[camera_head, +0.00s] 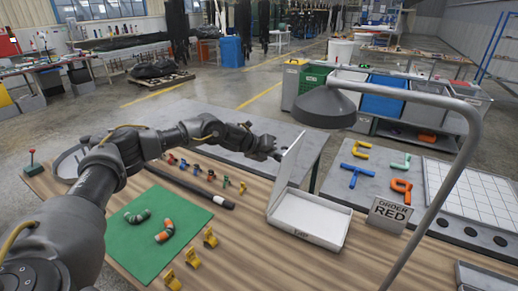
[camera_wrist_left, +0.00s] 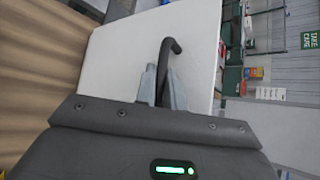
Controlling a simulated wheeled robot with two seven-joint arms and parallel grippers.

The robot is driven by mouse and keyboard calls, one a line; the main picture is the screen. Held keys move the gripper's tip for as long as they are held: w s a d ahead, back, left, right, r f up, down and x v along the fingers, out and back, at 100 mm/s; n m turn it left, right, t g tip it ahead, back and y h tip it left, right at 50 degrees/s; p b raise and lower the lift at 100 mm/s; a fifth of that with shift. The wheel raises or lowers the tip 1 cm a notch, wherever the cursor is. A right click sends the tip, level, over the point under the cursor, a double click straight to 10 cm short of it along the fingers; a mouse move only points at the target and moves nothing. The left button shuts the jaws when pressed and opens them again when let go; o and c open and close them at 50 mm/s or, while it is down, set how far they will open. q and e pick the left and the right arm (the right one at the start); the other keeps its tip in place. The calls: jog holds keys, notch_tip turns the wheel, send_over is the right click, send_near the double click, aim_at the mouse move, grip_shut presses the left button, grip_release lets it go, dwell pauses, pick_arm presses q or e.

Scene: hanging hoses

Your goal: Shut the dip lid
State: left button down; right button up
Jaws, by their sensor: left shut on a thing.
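The dip lid (camera_head: 288,160) is a thin white panel standing steeply open at the left edge of a shallow white box (camera_head: 312,218) with a dark label on its front. My left gripper (camera_head: 272,150) is at the lid's left, outer side. In the left wrist view the lid (camera_wrist_left: 120,55) fills the middle, and a dark bent handle (camera_wrist_left: 173,46) stands out before it. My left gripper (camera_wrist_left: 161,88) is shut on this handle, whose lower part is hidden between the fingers. My right gripper is not in view.
An "ORDER RED" sign (camera_head: 391,213) stands right of the box, and a grey lamp (camera_head: 325,106) hangs above on a bent pole. A green mat (camera_head: 160,232) with two hose pieces and several yellow clips (camera_head: 210,238) lie left of the box. The box's inside looks empty.

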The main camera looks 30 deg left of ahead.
aim_at(285, 160)
pick_arm(q)
jog(key=d, duration=0.1)
jog(key=d+f+p, duration=0.1)
jog(key=shift+s+d+y, duration=0.2)
jog(key=shift+d+y, duration=0.2)
jog(key=shift+d+f+m, duration=0.15)
jog(key=shift+d+m, duration=0.1)
jog(key=shift+m, duration=0.05)
jog(key=d+f+m+y+p, duration=0.1)
jog(key=d+f+y+p, duration=0.1)
jog(key=d, duration=0.7)
jog(key=shift+d+f+m+g+y, duration=0.15)
jog(key=shift+f+m+g+y, duration=0.25)
jog(key=shift+f+y, duration=0.5)
jog(key=shift+w+r, duration=0.1)
jog(key=shift+d+f+m+y+b, duration=0.25)
jog(key=shift+d+f+y, duration=0.3)
jog(key=shift+d+f, duration=0.35)
jog(key=shift+d+f+m+y+b, duration=0.2)
jog(key=shift+d+f+y, duration=0.35)
jog(key=shift+d, duration=0.55)
